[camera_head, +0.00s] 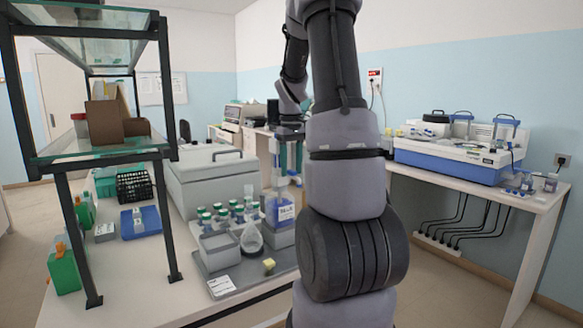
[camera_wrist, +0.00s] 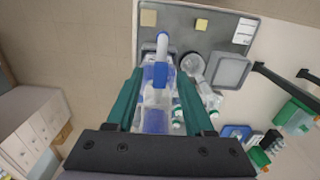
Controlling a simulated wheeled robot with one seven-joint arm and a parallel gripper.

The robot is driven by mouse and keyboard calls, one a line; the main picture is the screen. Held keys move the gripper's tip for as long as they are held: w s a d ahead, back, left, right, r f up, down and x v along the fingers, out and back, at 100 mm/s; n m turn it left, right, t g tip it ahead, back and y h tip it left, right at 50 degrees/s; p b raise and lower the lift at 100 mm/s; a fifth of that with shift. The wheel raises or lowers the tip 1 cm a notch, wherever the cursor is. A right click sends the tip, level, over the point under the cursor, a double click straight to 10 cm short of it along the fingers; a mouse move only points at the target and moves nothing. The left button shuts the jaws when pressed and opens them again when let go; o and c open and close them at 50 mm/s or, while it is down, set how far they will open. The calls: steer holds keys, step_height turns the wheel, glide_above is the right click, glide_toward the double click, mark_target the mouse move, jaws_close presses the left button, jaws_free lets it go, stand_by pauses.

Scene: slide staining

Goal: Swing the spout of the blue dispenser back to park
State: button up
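The blue dispenser (camera_head: 281,213), a bottle of blue liquid with a white label, stands on the right side of the grey tray in the head view. In the wrist view its bottle (camera_wrist: 155,119) lies between my fingers in the picture. Its white spout (camera_wrist: 162,43), with a blue collar (camera_wrist: 160,74), points towards the top of the picture, over a small grey block. My gripper (camera_wrist: 161,76) has two teal fingers spread on either side of the dispenser, with visible gaps to the collar. In the head view my gripper (camera_head: 289,168) is above the bottle, pointing down; my arm hides part of this area.
The grey tray (camera_head: 237,280) holds a glass flask (camera_head: 251,238), a grey box (camera_head: 219,250), green-capped bottles (camera_head: 221,217) and a yellow sponge (camera_head: 269,265). A large grey machine (camera_head: 212,180) stands behind. A glass shelf rack (camera_head: 102,150) is at the left.

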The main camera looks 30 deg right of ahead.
mark_target(290, 171)
steer(key=shift+r, duration=0.15)
step_height(290, 171, up, 10)
steer(key=shift+r, duration=0.25)
stand_by(0.3)
stand_by(0.4)
steer(key=s+a+r+m+t+y, duration=0.1)
steer(key=s+a+r+m+t, duration=0.1)
steer(key=s+a, duration=0.7)
steer(key=s+a+r+m+t+y, duration=0.1)
steer(key=s+a+r+m+t, duration=0.1)
steer(key=s+a+t, duration=0.3)
steer(key=s+a, duration=0.4)
steer(key=a, duration=0.3)
steer(key=shift+s+m, duration=0.4)
